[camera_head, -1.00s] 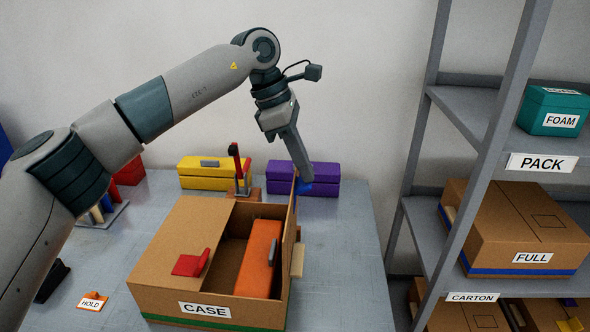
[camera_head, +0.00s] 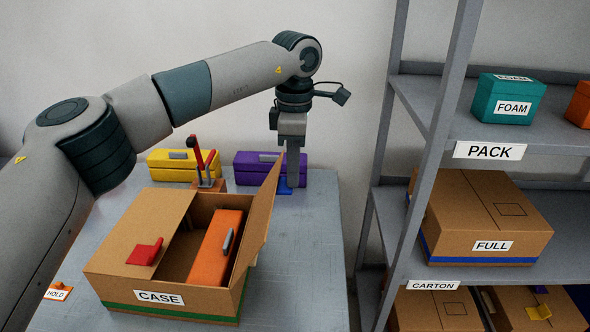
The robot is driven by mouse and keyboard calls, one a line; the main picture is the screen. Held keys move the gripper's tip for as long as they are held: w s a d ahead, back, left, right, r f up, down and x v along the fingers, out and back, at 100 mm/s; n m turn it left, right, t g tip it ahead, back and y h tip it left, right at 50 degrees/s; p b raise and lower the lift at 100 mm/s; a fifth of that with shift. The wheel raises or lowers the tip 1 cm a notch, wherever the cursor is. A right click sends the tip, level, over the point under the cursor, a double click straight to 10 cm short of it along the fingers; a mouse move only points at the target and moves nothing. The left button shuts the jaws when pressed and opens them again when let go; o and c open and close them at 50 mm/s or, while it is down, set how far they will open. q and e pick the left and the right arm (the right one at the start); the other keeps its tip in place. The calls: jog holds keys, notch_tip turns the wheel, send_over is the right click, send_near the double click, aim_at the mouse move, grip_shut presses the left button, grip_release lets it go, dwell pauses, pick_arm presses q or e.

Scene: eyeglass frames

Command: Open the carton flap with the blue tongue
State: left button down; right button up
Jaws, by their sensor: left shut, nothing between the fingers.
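The open-topped carton (camera_head: 118,272) labelled CASE stands on the table. Its left flap (camera_head: 158,222) lies flat and bears a red tongue (camera_head: 145,252). Its right flap (camera_head: 262,215) stands up and leans outward to the right. The blue tongue (camera_head: 285,188) shows behind the far edge of this flap, partly hidden by it. An orange case (camera_head: 215,247) with a grey handle lies inside the carton. My left gripper (camera_head: 293,183) points down at the flap's far upper corner, next to the blue tongue. It is shut and empty; whether it touches the flap cannot be told.
A yellow case (camera_head: 172,172) and a purple case (camera_head: 262,158) stand at the table's back. A red-handled device (camera_head: 203,165) stands behind the carton. A grey shelf (camera_head: 440,105) at right holds a FULL carton (camera_head: 470,215) and a teal FOAM box (camera_head: 505,88).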

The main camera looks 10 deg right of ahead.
jog(key=shift+w+a+r, duration=0.1)
jog(key=shift+w, duration=0.1)
pick_arm(q)
jog(key=shift+r+p, duration=0.55)
jog(key=shift+r, duration=0.3)
pick_arm(e)
jog(key=shift+r, duration=0.55)
